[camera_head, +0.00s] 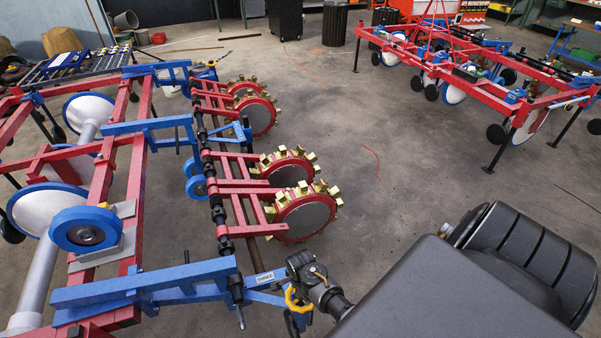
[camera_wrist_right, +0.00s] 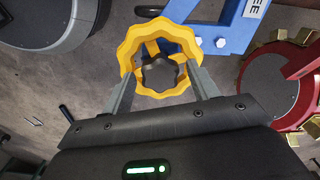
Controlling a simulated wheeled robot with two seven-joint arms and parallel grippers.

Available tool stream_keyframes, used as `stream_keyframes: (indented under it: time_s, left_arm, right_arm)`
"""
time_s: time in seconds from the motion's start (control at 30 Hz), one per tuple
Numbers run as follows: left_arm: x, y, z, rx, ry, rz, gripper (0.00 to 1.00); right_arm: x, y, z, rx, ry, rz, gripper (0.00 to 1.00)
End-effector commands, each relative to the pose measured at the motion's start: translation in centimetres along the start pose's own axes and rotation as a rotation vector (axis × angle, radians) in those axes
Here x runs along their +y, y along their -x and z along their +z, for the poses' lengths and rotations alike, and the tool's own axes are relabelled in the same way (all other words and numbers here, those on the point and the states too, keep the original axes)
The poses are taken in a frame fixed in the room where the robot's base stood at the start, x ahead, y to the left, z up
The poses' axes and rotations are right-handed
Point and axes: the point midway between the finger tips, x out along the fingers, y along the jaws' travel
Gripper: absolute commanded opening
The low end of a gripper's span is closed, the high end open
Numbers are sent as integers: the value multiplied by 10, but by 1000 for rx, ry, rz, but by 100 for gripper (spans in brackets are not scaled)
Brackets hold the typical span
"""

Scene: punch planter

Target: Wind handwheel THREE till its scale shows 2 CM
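The yellow scalloped handwheel (camera_head: 296,300) is at the near end of a blue bracket whose label (camera_head: 265,277) looks like "THREE". In the right wrist view the handwheel (camera_wrist_right: 160,57) has a dark hub, and the label's end reads "EE". My right gripper (camera_head: 303,290) is at the handwheel. In its wrist view the two grey fingers (camera_wrist_right: 160,72) stand apart on the wheel's left and right sides. I cannot tell whether they press on the rim. No readable scale shows in either view. My left gripper is not in view.
Red wheels with brass lugs (camera_head: 305,212) stand just beyond the bracket. The blue and red planter frame (camera_head: 140,290) fills the left. Another red frame (camera_head: 470,75) stands at the back right. The floor (camera_head: 390,180) between them is open.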

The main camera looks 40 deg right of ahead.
Motion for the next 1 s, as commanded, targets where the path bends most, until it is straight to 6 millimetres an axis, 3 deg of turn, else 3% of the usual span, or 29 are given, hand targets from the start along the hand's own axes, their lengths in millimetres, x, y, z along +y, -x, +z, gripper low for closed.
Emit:
stream_keyframes:
  time_s: [0.03, 0.33, 0.67, 1.0]
  left_arm:
    - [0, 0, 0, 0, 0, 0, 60]
    - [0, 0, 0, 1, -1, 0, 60]
    - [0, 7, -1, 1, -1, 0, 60]
    - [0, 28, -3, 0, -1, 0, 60]
  right_arm:
    - [0, 0, 0, 0, 0, 0, 52]
    - [0, 0, 0, 0, 0, 0, 16]
    - [0, 2, 0, 1, 59, 0, 16]
    - [0, 4, -1, 1, 313, 1, 16]
